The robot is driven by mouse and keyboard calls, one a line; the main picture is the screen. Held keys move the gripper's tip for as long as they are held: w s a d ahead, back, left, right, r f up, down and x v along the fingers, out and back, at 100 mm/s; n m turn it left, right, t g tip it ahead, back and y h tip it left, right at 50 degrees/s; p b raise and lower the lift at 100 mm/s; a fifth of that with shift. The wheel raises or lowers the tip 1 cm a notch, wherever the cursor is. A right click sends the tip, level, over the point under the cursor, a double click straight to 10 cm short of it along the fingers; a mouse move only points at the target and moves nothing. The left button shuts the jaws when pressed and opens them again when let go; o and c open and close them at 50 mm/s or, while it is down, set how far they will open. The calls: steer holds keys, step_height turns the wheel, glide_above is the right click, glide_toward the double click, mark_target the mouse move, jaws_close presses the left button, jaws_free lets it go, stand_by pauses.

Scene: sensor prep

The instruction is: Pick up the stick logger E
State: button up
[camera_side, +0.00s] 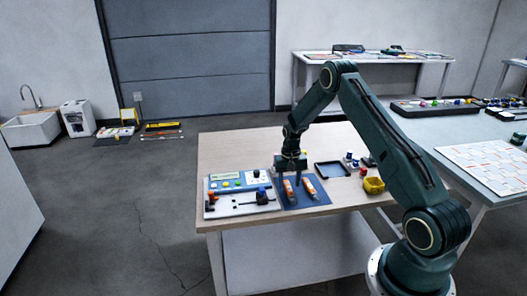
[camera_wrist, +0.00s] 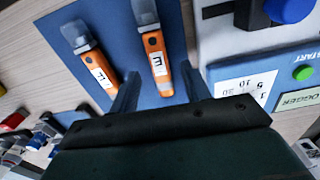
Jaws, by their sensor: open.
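Stick logger E (camera_wrist: 157,68) is orange with a grey translucent cap and a white label reading E. It lies on a blue mat (camera_wrist: 200,14). In the side view it is the left stick (camera_side: 289,190), nearer the panel. My gripper (camera_wrist: 160,80) is open, with one finger on each side of the stick's near end. Whether the fingers touch it cannot be told. In the side view my gripper (camera_side: 290,181) points down over the mat. A second orange stick logger (camera_wrist: 97,68) lies beside it, left of the left finger; its label letter is hard to read.
A white panel (camera_side: 222,208) with buttons and a blue knob stands left of the mat. The table's (camera_side: 225,150) back left is clear.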

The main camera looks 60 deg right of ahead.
steer(key=shift+f, duration=0.95)
jaws_close()
